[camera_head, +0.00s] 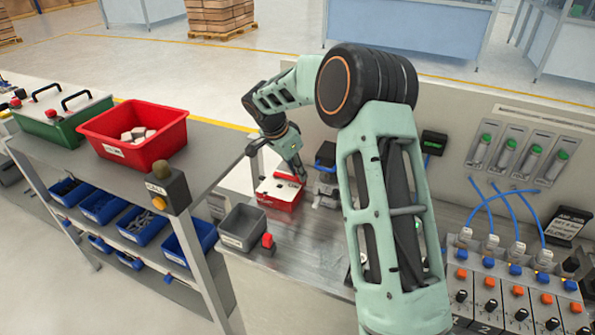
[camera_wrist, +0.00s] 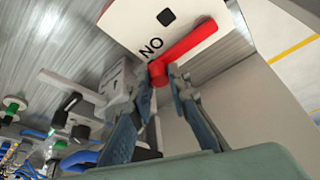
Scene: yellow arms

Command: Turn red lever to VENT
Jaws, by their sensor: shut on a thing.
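In the wrist view the red lever (camera_wrist: 190,44) lies slantwise across a white label plate (camera_wrist: 130,22), its far end toward the upper right. The plate carries a black square and the letters "NO"; no VENT mark is readable. My gripper (camera_wrist: 161,76) is shut on the lever's near end, with one finger on each side. In the head view my gripper (camera_head: 299,177) reaches down to the red box with a white top (camera_head: 281,197) that bears the lever.
A shelf with a red crate (camera_head: 133,150) is at left; valves with blue hoses (camera_head: 500,205) are at right.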

